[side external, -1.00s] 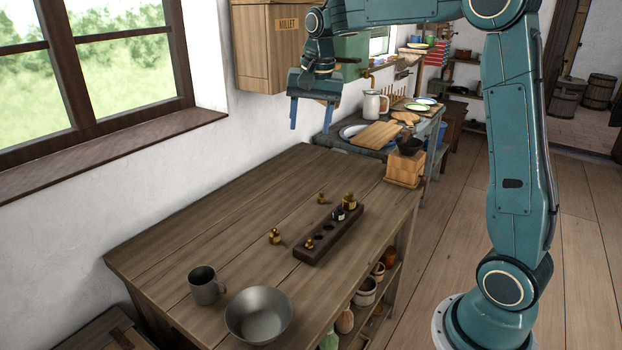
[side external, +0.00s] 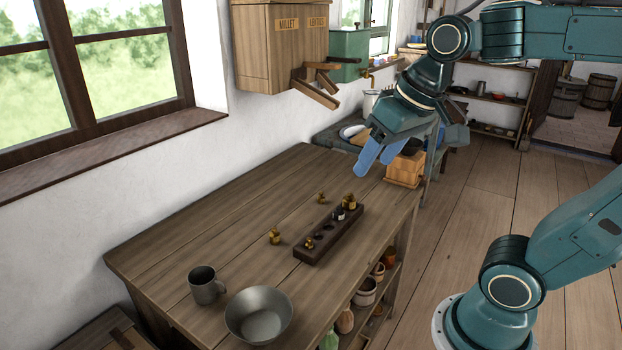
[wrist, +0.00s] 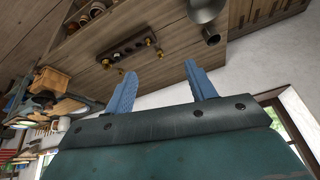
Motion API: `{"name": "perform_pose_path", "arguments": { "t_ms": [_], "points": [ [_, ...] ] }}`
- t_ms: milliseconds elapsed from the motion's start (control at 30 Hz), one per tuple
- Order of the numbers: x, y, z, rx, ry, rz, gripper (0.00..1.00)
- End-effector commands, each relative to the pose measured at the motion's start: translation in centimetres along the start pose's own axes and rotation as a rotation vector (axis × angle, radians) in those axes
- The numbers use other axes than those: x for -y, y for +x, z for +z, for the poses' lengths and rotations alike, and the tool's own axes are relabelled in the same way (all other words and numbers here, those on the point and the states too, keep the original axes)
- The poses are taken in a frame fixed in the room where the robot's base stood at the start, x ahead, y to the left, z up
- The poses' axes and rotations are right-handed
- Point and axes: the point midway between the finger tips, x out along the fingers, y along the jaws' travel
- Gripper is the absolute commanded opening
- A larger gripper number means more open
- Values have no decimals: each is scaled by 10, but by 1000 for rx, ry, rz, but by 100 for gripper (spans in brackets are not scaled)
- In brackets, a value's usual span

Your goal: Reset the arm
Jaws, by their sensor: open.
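My gripper (side external: 376,155) is open and empty, with its blue fingers apart, in the air above the far right part of the wooden table (side external: 180,235). In the side view it is in front of the wooden grinder box (side external: 404,170) and partly hides it. The wrist view shows both fingers (wrist: 160,85) spread with nothing between them. A dark wooden block (side external: 325,240) with holes sits on the table and holds several small brass weights. Two more brass weights, one nearer (side external: 274,237) and one farther (side external: 321,198), stand beside the block.
A grey mug (side external: 205,286) and a metal bowl (side external: 258,315) stand at the table's near end. Wall boxes (side external: 270,45) with projecting wooden chutes hang at the back near a green box (side external: 349,50). The table's left part is clear.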

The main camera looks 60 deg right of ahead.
Motion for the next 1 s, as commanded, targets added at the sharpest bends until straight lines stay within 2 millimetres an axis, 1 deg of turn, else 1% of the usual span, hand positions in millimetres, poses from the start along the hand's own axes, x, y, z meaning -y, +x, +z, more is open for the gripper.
{"name": "perform_pose_path", "arguments": {
  "t_ms": [33,100,200,333,500,1000],
  "points": [
    [1,-1,13,-13,-36,-7,55],
    [1,0,27,-28,-85,-15,55],
    [1,2,45,-45,-143,-24,55],
    [0,5,60,-62,-197,-31,55],
    [0,7,68,-70,-224,-34,55],
    [0,7,68,-69,-224,-34,55]
  ]
}}
